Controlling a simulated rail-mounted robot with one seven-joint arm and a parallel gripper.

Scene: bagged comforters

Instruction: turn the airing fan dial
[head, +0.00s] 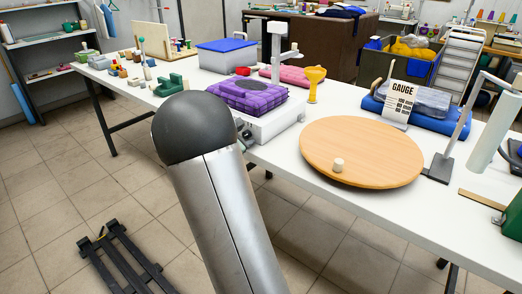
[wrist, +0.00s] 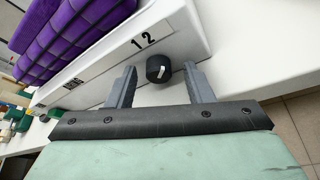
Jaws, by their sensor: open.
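The dial (wrist: 158,68) is a small black knob with a pale mark on the front of a white unit (wrist: 185,30), beside a "1 2" label. In the wrist view my gripper (wrist: 160,72) is open, with one finger on each side of the dial. Gaps show between the fingers and the knob. In the head view the white unit (head: 272,128) stands on the long white table under a purple quilted bundle (head: 247,96). My arm hides most of the gripper and the dial there.
A round wooden board (head: 365,150) with a small pale knob lies right of the unit. A yellow funnel-like piece (head: 314,84) and a white post (head: 277,50) stand close behind. A green object (head: 170,86) sits to the left. The table's front edge (head: 330,190) runs nearby.

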